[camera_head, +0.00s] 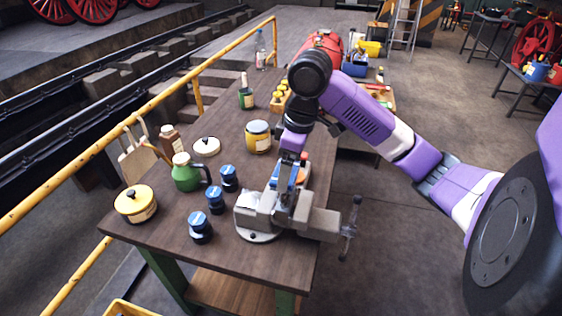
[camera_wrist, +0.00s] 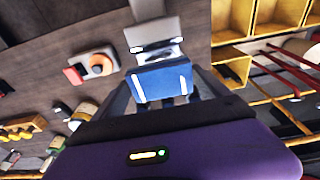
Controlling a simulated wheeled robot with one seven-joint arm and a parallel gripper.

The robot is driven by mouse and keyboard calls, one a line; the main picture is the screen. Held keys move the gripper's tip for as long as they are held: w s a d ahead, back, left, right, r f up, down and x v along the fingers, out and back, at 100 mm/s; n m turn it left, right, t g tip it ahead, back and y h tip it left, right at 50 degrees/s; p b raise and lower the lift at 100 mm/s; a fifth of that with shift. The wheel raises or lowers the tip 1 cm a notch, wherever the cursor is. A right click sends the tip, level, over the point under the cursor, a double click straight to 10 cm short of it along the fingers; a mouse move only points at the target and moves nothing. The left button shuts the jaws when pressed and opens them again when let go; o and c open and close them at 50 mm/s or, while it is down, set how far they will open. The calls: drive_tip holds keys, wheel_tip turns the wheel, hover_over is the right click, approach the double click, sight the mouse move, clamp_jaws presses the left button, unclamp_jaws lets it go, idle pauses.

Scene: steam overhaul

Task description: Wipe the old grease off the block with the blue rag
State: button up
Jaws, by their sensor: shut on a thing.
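My gripper (camera_head: 286,185) points down over the grey bench vise (camera_head: 258,212) near the front right of the workbench. It is shut on the blue rag (camera_wrist: 163,82), a folded blue cloth with white stripes seen between the fingers in the wrist view. A little blue shows beside the gripper in the head view. A pale grey metal shape (camera_wrist: 153,38) lies just beyond the rag in the wrist view; I cannot tell whether it is the block or a vise jaw. Any grease on it, and contact with the rag, cannot be made out.
The vise handle (camera_head: 350,230) sticks out past the bench's right edge.

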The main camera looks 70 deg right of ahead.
drive_tip(key=shift+f+b, duration=2.25)
drive_tip(key=shift+f, duration=0.55)
drive_tip(key=shift+f+b, duration=0.45)
drive_tip(key=shift+f, duration=0.15)
drive_tip(key=shift+s+a+r, duration=0.1)
drive_tip(key=shift+a, duration=0.7)
drive_tip(key=shift+w+d, duration=0.15)
drive_tip(key=shift+d, duration=0.65)
drive_tip(key=shift+w+d, duration=0.1)
drive_tip(key=shift+d, duration=0.7)
drive_tip(key=shift+s+a+p, duration=0.15)
drive_tip(key=shift+a+p, duration=0.25)
drive_tip(key=shift+a, duration=0.4)
drive_tip(key=shift+s+a+p, duration=0.1)
drive_tip(key=shift+a+p, duration=0.25)
drive_tip(key=shift+a, duration=0.45)
drive_tip(key=shift+w+d+f+b, duration=0.1)
drive_tip(key=shift+d+f+b, duration=0.1)
drive_tip(key=shift+d, duration=0.6)
drive_tip(key=shift+w+d+f+b, duration=0.1)
drive_tip(key=shift+d+b, duration=0.05)
drive_tip(key=shift+d, duration=0.6)
drive_tip(key=shift+s+a+r+p, duration=0.15)
drive_tip(key=shift+a+p, duration=0.35)
drive_tip(key=shift+a, duration=0.35)
drive_tip(key=shift+s+a+f+p, duration=0.1)
drive_tip(key=shift+a+p, duration=0.35)
drive_tip(key=shift+a, duration=0.35)
